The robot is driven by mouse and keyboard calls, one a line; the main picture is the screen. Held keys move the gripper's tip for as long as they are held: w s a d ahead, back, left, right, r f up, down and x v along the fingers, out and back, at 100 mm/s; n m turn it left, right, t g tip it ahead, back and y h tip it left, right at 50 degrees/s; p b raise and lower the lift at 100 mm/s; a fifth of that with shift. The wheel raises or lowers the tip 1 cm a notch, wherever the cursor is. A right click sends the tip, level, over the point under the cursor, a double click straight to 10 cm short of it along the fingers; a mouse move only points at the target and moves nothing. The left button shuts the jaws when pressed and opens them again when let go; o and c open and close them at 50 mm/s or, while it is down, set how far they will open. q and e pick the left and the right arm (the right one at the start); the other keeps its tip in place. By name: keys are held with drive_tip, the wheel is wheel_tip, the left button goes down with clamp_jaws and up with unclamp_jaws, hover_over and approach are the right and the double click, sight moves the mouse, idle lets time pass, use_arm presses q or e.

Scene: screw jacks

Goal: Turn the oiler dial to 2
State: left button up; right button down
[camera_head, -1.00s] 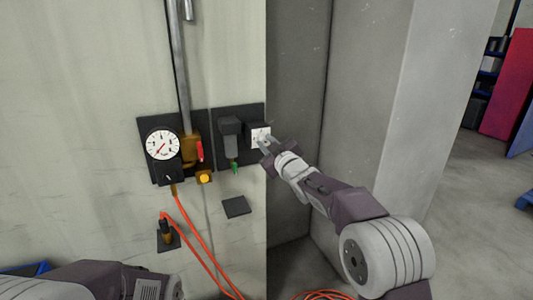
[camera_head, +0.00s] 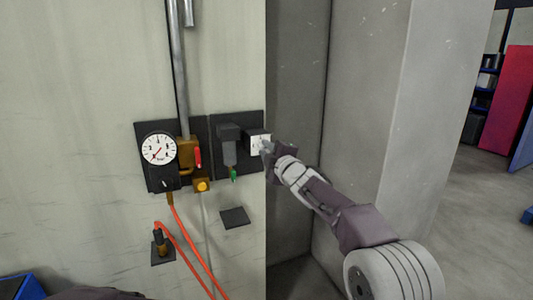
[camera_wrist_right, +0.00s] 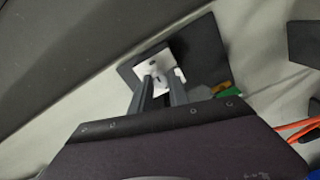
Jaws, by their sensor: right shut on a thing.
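The oiler dial is a small knob on a white square face (camera_head: 258,142) on a dark box, at the right of the wall panel in the head view. In the right wrist view the white face (camera_wrist_right: 157,68) shows beyond the fingers, with its marks too small to read. My right gripper (camera_head: 266,147) is at the dial, and in the wrist view its two fingers (camera_wrist_right: 162,82) are close together at the middle of the face. It is shut on the dial's knob, which the fingers mostly hide. The dial's setting cannot be read. My left gripper is out of view.
Left of the dial are a grey oiler body (camera_head: 228,144) with a green tip (camera_head: 233,175), a red lever (camera_head: 198,158), a yellow button (camera_head: 202,185) and a round gauge (camera_head: 158,148). Orange hoses (camera_head: 190,248) hang below. A grey pillar (camera_head: 370,110) stands close on the right.

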drive_tip(key=shift+f+n, duration=0.15)
drive_tip(key=shift+n, duration=0.15)
drive_tip(key=c, duration=1.4)
unclamp_jaws()
drive_tip(key=shift+o, duration=0.7)
drive_tip(key=shift+s, duration=0.1)
drive_tip(key=shift+s+d+b, duration=0.15)
drive_tip(key=shift+s+b, duration=0.15)
drive_tip(key=shift+b, duration=0.05)
drive_tip(key=b+v, duration=0.2)
drive_tip(key=v, duration=0.6)
drive_tip(key=shift+s+b, duration=0.2)
drive_tip(key=shift+b, duration=0.1)
